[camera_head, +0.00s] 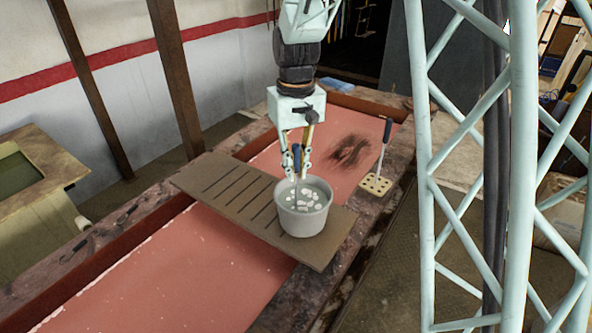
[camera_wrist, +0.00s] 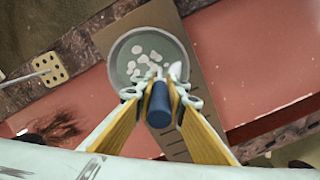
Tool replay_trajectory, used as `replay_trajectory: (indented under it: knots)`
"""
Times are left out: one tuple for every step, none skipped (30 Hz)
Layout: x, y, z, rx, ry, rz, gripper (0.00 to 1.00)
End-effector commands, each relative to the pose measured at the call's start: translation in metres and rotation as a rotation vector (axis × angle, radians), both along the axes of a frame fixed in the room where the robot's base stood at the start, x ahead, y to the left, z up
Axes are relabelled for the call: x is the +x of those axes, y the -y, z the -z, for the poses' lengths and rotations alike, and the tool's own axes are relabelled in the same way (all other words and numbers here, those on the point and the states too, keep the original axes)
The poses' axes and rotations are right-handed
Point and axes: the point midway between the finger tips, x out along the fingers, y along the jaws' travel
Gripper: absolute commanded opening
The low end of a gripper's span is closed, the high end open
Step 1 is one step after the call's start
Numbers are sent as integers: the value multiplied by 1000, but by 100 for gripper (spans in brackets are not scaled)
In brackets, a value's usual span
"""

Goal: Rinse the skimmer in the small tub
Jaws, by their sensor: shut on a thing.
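My gripper (camera_head: 299,165) is shut on the dark blue handle of the skimmer (camera_head: 297,157), which points down into the small tub. The handle also shows between my fingers in the wrist view (camera_wrist: 159,106). The small tub (camera_head: 303,222) is a round grey bucket standing on the slatted board, with liquid and several pale flakes inside. The skimmer's lower end is inside the tub's rim, and a pale part of it (camera_wrist: 175,70) shows by the fingertips in the wrist view. How deep it sits is hidden.
The brown slatted board (camera_head: 215,187) bridges a long trough of pinkish-red liquid (camera_head: 180,265) with a dark patch (camera_head: 349,150). A holed tan block (camera_head: 375,185) holding another dark-handled tool (camera_head: 386,135) stands on the trough's right edge. A pale lattice tower (camera_head: 523,170) stands at right.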

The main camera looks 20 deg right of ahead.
Motion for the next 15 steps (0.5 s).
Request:
replay_trajectory:
  knots:
    - [0, 0, -3, 0, 1, 0, 0]
    - [0, 0, -4, 0, 1, 0, 0]
    - [0, 0, -5, 0, 1, 0, 0]
    - [0, 0, -6, 0, 1, 0, 0]
    - [0, 0, -6, 0, 1, 0, 0]
    - [0, 0, -7, 0, 1, 0, 0]
    - [0, 0, -8, 0, 1, 0, 0]
    - [0, 0, -8, 0, 1, 0, 0]
    - [0, 0, -8, 0, 1, 0, 0]
    - [0, 0, -9, 0, 1, 0, 0]
    - [0, 0, -9, 0, 1, 0, 0]
    - [0, 0, -9, 0, 1, 0, 0]
    - [0, 0, -9, 0, 1, 0, 0]
    - [0, 0, -9, 0, 1, 0, 0]
    - [0, 0, -9, 0, 1, 0, 0]
